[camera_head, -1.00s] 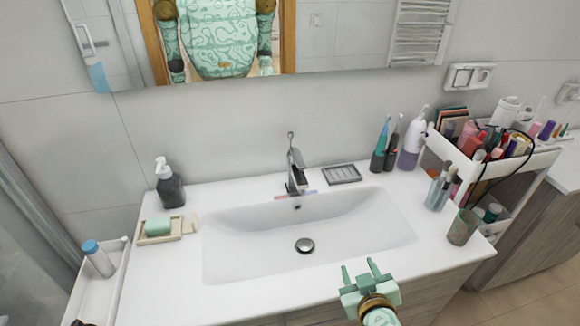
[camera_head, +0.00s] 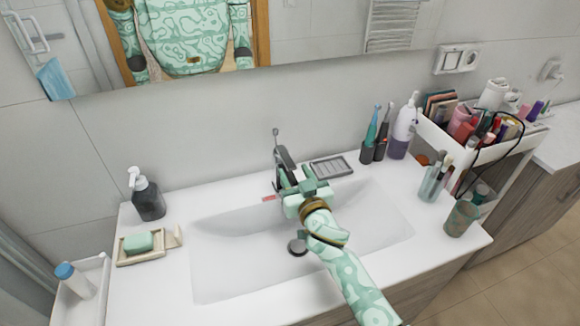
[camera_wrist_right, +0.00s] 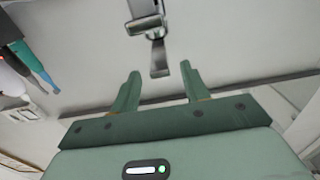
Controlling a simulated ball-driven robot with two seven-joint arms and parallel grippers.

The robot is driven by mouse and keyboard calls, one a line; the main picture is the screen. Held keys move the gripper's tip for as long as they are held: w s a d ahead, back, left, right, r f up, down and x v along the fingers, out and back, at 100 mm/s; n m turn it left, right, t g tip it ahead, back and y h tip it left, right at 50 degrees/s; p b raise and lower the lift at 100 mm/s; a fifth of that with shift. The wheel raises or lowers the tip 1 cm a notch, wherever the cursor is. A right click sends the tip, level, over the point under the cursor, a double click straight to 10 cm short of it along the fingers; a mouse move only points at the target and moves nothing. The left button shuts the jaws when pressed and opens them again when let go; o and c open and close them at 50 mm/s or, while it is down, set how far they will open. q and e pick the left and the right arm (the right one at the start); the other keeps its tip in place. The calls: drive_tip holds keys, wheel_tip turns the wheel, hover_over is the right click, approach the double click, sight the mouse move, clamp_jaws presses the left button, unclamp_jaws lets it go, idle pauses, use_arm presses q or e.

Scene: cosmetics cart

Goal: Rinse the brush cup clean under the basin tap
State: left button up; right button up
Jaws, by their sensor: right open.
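The tap (camera_head: 284,160) stands at the back of the white basin (camera_head: 225,255). My right gripper (camera_head: 297,173) is open and empty, over the basin right in front of the tap. In the right wrist view the tap (camera_wrist_right: 145,23) and its lever (camera_wrist_right: 158,60) show just beyond the gap between my open fingers (camera_wrist_right: 157,86); I cannot tell whether they touch. A murky, stained cup (camera_head: 462,218) stands upright at the counter's right front corner. A clear glass with brushes (camera_head: 432,184) stands behind it. I cannot see water running. My left gripper is out of view.
A dark soap dispenser (camera_head: 147,199) and a soap dish (camera_head: 140,257) stand left of the basin. A grey tray (camera_head: 331,167) lies right of the tap. Toothbrush holders (camera_head: 368,152) stand farther right, beside a cart (camera_head: 500,150) full of cosmetics.

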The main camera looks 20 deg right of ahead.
sight(290, 164)
drive_tip(key=w, duration=0.2)
drive_tip(key=shift+w, duration=0.35)
drive_tip(key=shift+w+b, duration=0.3)
drive_tip(key=shift+w, duration=0.25)
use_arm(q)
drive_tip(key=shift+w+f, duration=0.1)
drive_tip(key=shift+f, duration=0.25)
